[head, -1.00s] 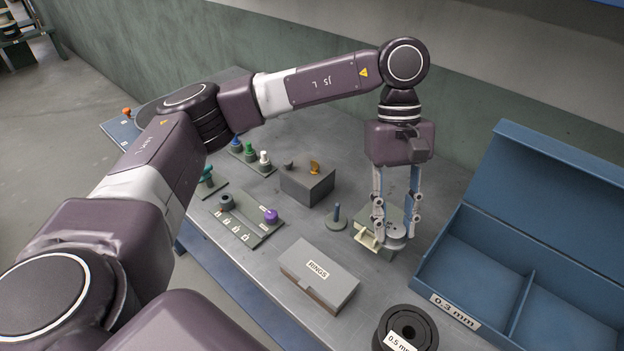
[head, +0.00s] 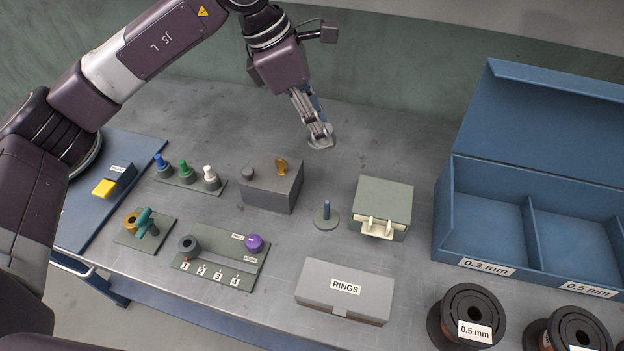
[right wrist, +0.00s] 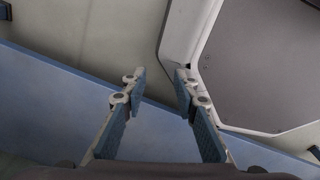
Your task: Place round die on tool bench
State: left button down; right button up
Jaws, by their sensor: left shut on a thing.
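The round die (head: 321,141), a small flat grey disc, is at the fingertips of my left gripper (head: 317,127) in the head view. The gripper is shut on it, and the fingers hide part of it. The die is over the open back part of the grey tool bench (head: 385,150), low to the surface; I cannot tell whether it touches. My right gripper (right wrist: 160,88) shows in the right wrist view, with its fingers apart and nothing between them.
A grey-green block with pale prongs (head: 383,203), a peg on a round base (head: 326,216), and a dark block with an orange knob (head: 272,186) stand nearer. The RINGS box (head: 343,291) is in front. A blue open case (head: 446,225) stands right. The back is clear.

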pick_arm(q)
notch_tip(320, 180, down, 12)
jog(key=shift+r+p, duration=0.25)
jog(key=shift+p, duration=0.65)
notch_tip(320, 180, down, 4)
jog(key=shift+f+p, duration=0.2)
jog(key=shift+p, duration=0.2)
jog(key=shift+f, duration=0.3)
jog(key=c, duration=1.8)
grip_release()
